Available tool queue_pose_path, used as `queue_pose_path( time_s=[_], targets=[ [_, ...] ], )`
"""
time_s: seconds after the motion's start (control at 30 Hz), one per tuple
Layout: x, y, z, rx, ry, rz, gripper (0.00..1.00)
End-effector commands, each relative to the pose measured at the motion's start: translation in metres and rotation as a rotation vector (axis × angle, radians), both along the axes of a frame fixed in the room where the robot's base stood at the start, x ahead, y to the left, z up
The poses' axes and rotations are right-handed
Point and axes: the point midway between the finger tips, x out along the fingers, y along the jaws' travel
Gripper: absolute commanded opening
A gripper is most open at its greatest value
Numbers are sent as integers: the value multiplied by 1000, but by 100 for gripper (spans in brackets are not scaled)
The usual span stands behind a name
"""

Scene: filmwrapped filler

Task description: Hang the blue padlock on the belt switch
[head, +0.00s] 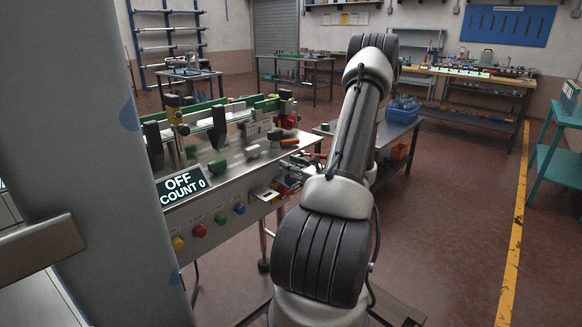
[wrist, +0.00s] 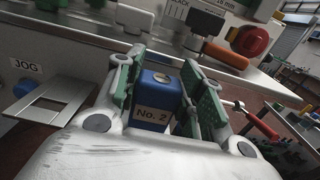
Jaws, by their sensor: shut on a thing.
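In the wrist view, my gripper (wrist: 157,92) has its green-padded fingers closed on a blue block-shaped body labelled "No. 2", the blue padlock (wrist: 153,99). A small metal part shows on its top; I cannot make out a whole shackle. A red round knob (wrist: 250,41) on a pale housing, which looks like the belt switch, is at the upper right, beyond the padlock and apart from it. In the head view, my arm runs beside the machine's right end and the padlock cannot be made out.
The belt machine's display (head: 182,186) reads "OFF COUNT 0". Coloured buttons (head: 199,230) line its front. A flat metal plate with a square opening (wrist: 50,101) juts out below the "JOG" label. A red-handled tool (wrist: 262,124) is right of my fingers. Open floor (head: 450,200) lies to the right.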

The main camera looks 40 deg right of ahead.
Motion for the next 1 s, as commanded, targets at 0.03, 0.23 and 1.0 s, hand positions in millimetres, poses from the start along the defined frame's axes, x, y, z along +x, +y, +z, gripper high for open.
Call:
queue_pose_path(
  time_s=[0.03,0.23,1.0],
  targets=[
    [0,0,-1,1,2,0,6],
    [0,0,-2,1,4,0,6],
    [-37,-4,-1,2,2,-5,63]
  ],
)
